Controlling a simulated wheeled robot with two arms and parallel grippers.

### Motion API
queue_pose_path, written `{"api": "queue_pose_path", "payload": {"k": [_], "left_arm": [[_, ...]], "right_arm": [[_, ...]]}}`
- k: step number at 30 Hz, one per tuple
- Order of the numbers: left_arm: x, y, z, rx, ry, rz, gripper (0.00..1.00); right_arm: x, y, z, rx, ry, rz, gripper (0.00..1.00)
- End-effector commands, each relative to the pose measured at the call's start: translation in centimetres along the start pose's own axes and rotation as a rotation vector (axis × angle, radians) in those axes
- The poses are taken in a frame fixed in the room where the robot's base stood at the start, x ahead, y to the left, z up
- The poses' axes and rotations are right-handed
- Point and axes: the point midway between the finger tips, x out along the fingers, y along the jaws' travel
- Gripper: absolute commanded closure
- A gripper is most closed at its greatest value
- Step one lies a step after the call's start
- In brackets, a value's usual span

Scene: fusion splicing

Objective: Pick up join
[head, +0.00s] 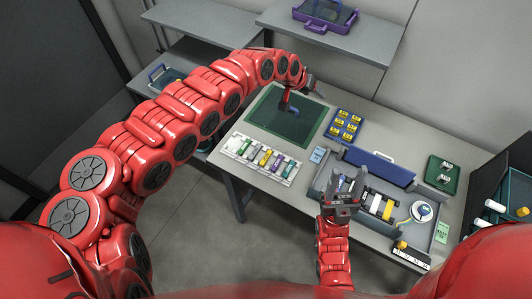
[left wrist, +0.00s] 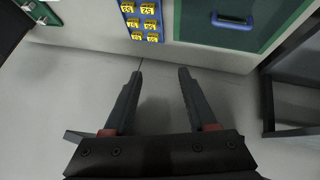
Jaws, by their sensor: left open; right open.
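I cannot tell for sure which thing is the join. A small blue piece (head: 294,108) lies on the dark green mat (head: 268,125), partly hidden by my left arm; in the left wrist view a blue handle-like piece (left wrist: 232,20) shows on the mat. My left gripper (head: 316,86) is high, near the far edge of the table; in the left wrist view its two fingers (left wrist: 160,75) are apart with nothing between them. My right gripper (head: 346,182) is open above the left part of the grey work tray (head: 435,243), and I see nothing held in it.
A blue tray with yellow-labelled pieces (head: 345,125) stands right of the mat. A white rack of coloured pieces (head: 262,157) lies at the near edge. A green tray (head: 443,175) and a white spool (head: 422,211) are at the right. A shelf (head: 375,40) overhangs behind.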

Motion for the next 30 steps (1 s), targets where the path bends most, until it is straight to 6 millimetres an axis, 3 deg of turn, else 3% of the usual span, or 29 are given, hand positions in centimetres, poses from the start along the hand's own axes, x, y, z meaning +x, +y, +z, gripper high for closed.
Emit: {"api": "queue_pose_path", "payload": {"k": [3, 6, 9, 12, 21, 25, 30], "left_arm": [[-3.1, -2.8, 7.1, 0.069, -0.291, -0.127, 0.43], [-5.8, -5.3, 11.4, 0.087, -0.464, -0.215, 0.43], [-7.7, -6.9, 14.2, 0.088, -0.570, -0.270, 0.43], [-8.2, -7.6, 15.4, 0.087, -0.612, -0.291, 0.43], [-4.3, -8.8, 18.2, 0.088, -0.618, -0.290, 0.43], [-1.8, -9.7, 20.0, 0.087, -0.616, -0.288, 0.43], [0.2, -10.4, 21.2, 0.088, -0.611, -0.284, 0.43]], "right_arm": [[1.0, 0.1, -0.2, 0.000, 0.000, 0.000, 0.50], [1.3, 0.1, -0.2, 0.000, 0.000, 0.000, 0.50], [1.4, 0.1, -0.2, 0.000, 0.000, 0.000, 0.50], [1.3, 0.1, -0.2, 0.000, 0.000, 0.000, 0.50], [-0.5, 0.0, 0.1, 0.000, 0.000, 0.000, 0.50], [-2.5, -0.1, 0.4, 0.000, 0.000, 0.000, 0.50], [-1.9, -0.1, 0.3, 0.000, 0.000, 0.000, 0.50]]}}
